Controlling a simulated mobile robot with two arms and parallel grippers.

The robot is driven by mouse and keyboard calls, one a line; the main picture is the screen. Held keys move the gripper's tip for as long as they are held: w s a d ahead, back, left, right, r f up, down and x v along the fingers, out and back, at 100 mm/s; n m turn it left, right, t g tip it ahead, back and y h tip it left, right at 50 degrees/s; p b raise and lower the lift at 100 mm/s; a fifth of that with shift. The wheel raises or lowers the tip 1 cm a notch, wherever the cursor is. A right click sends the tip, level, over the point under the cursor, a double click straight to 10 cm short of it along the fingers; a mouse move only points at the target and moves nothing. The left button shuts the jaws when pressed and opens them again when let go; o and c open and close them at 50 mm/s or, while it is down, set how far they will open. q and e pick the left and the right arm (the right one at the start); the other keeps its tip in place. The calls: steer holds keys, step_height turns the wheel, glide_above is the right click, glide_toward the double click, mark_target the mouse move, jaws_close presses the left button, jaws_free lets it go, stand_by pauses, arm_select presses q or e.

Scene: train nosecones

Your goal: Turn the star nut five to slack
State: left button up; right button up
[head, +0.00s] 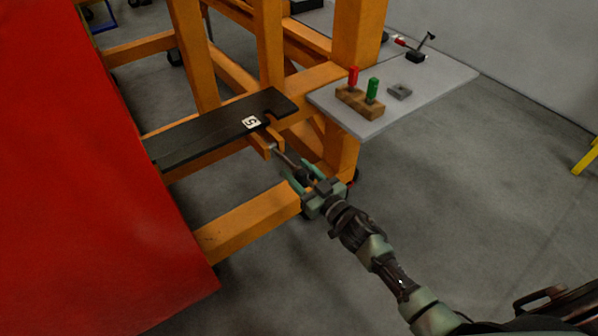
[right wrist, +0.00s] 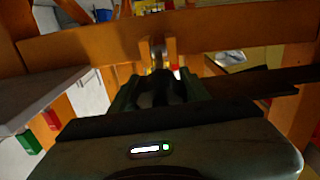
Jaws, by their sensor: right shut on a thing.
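My right gripper (head: 312,187) is shut on the star nut (head: 306,178), at the near end of a metal rod (head: 284,157). The nut is dark and mostly hidden between the fingers. The rod's far end sits in an orange fork bracket (head: 266,146) on the orange frame, beside a black plate (head: 205,132) with a white label (head: 251,123) that reads 5. In the right wrist view, the gripper fingers (right wrist: 157,92) point at the rod (right wrist: 158,54) between two orange prongs. How far the nut is turned cannot be told. My left gripper is not in view.
A grey shelf (head: 425,92) to the right holds a wooden block (head: 358,103) with red and green handles. An orange beam (head: 245,222) lies left of my gripper. A large red panel (head: 80,190) fills the left. Grey floor is open at right.

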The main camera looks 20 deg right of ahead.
steer(key=shift+n, duration=0.4)
steer(key=n, duration=0.4)
steer(key=shift+y, duration=0.3)
steer(key=n+g, duration=0.1)
steer(key=n, duration=0.3)
steer(key=shift+n, duration=0.4)
steer(key=n, duration=0.4)
steer(key=shift+n+y, duration=0.3)
steer(key=shift+n, duration=0.1)
steer(key=shift+a+f+n+g+b, duration=0.1)
steer(key=shift+n+g+b, duration=0.2)
steer(key=shift+n, duration=1.8)
steer(key=shift+s, duration=0.1)
steer(key=o, duration=1.4)
